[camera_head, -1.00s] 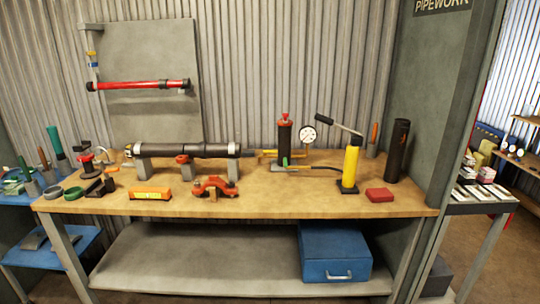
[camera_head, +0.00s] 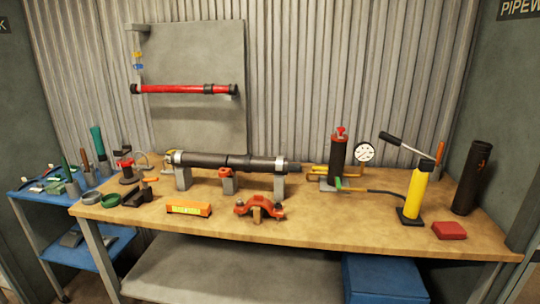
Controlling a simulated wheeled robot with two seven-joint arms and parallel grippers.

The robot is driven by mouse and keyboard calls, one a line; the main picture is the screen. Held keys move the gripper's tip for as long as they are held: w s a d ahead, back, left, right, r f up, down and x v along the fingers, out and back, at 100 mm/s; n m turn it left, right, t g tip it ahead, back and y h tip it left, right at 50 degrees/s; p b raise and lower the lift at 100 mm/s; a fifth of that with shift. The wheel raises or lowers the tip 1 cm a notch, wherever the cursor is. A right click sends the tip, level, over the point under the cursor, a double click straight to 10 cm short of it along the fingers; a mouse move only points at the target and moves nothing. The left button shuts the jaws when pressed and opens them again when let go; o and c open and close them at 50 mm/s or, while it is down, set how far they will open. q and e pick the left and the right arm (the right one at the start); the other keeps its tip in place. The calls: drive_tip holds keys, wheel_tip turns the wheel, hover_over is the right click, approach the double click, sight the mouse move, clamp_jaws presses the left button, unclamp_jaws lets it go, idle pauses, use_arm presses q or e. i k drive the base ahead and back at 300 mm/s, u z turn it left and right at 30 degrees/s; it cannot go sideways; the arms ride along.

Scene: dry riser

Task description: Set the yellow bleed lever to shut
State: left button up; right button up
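No lever can be made out clearly as the yellow bleed lever. A small yellow part (camera_head: 169,156) sits at the left end of the black pipe (camera_head: 210,160), too small to tell its setting. Another small yellow part (camera_head: 138,55) is high on the grey back panel, above a blue one. Yellow tubing (camera_head: 315,174) runs by the black cylinder (camera_head: 337,158) with a red top, beside a round gauge (camera_head: 364,152). A green handle (camera_head: 338,183) shows at that cylinder's foot. Neither of my grippers is in view.
The wooden bench (camera_head: 330,228) holds an orange level (camera_head: 188,208), a red-orange clamp (camera_head: 259,206), a yellow hand pump (camera_head: 416,190), a red box (camera_head: 449,230) and a black tube (camera_head: 473,178). A blue cart (camera_head: 95,250) stands at left. The bench's front strip is largely clear.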

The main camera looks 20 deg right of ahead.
sight(315, 168)
drive_tip(key=u, duration=0.05)
drive_tip(key=i, duration=0.85)
drive_tip(key=z, duration=0.3)
